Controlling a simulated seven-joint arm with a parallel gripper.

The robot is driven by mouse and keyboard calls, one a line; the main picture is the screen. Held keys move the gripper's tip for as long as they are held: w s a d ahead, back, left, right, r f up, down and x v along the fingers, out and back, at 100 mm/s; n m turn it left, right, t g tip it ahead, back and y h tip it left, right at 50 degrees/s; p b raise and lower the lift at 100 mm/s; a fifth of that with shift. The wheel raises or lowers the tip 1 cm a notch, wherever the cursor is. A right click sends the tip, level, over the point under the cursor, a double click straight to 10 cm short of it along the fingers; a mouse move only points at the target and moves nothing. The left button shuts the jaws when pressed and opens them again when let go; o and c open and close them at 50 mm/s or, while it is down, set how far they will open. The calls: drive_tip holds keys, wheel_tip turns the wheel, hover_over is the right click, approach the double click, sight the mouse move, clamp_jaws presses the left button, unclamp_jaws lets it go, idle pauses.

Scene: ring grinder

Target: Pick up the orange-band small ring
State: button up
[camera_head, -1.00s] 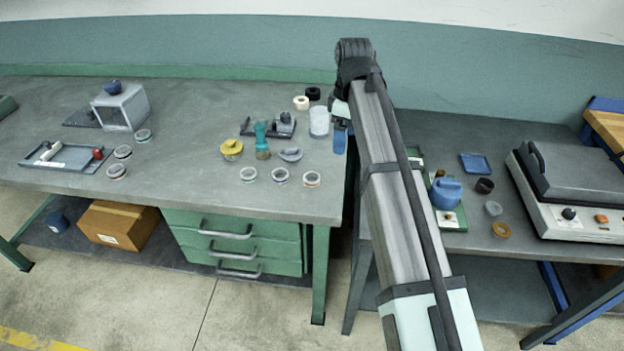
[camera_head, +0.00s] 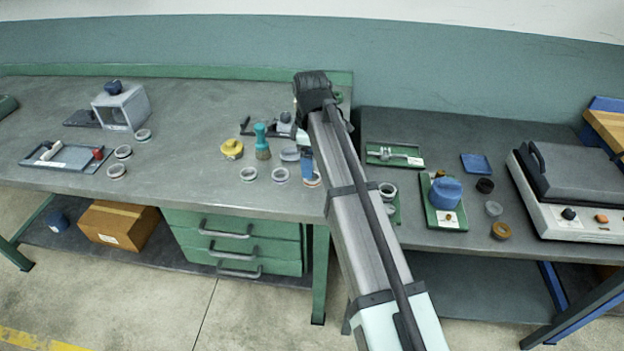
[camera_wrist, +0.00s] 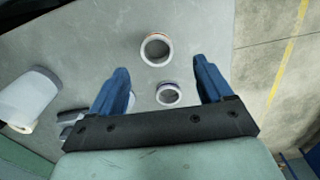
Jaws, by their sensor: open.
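In the wrist view, a small pale ring with an orange-brown band (camera_wrist: 143,53) lies flat on the grey bench, just beyond and between the fingertips. A second small ring with a bluish-purple band (camera_wrist: 158,96) lies nearer, between the fingers. My gripper (camera_wrist: 161,68) has its two blue fingers apart, with nothing held between them. In the head view my gripper (camera_head: 308,168) is over the front right of the left bench, and a blue finger partly covers the orange-band ring (camera_head: 313,182). The fingers' exact height above the bench cannot be told.
Other small rings (camera_head: 279,181) lie to the left. A yellow-topped part (camera_head: 231,148), a teal-handled brush (camera_head: 262,140) and a grey-blue part (camera_head: 290,154) stand close by. A white cylinder (camera_wrist: 28,97) is at the left in the wrist view. The bench's front edge is near.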

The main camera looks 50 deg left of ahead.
drive_tip(key=shift+w+f, duration=0.2)
drive_tip(key=shift+f, duration=2.7)
drive_tip(key=c, duration=1.2)
drive_tip(key=shift+o, duration=0.2)
drive_tip(key=shift+r, duration=0.15)
wheel_tip(320, 180, up, 9)
drive_tip(key=w+a+r, duration=0.1)
drive_tip(key=w+a, duration=0.4)
drive_tip(key=w+a+r, duration=0.2)
drive_tip(key=w+a, duration=0.3)
drive_tip(key=a, duration=0.1)
drive_tip(key=w+a+r, duration=0.1)
drive_tip(key=w+a, duration=0.4)
drive_tip(key=w, duration=0.1)
drive_tip(key=shift+a+r, duration=0.2)
drive_tip(key=shift+a, duration=0.05)
